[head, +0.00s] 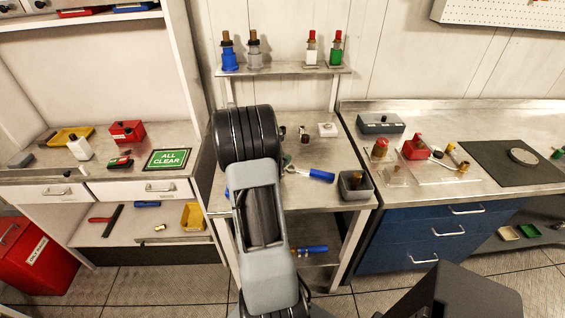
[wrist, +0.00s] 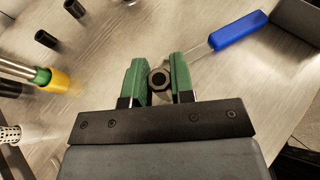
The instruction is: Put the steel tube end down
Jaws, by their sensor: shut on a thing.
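My gripper (wrist: 157,68) shows in the wrist view with its two green fingers closed around the steel tube end (wrist: 160,79). I see the tube end nearly end-on, as a dark rounded ring with a grey centre. My gripper is over the steel-topped middle bench (head: 312,150). In the head view my own arm hides most of the gripper and the tube end. How far the tube end is above the bench top cannot be told.
A blue-handled tool (wrist: 238,31) lies just beyond the fingers. Black cylinders (wrist: 45,39) and a yellow-and-green fitting (wrist: 54,80) stand to the left. A grey box (head: 355,193) sits at the bench's front right corner. Bare bench lies between them.

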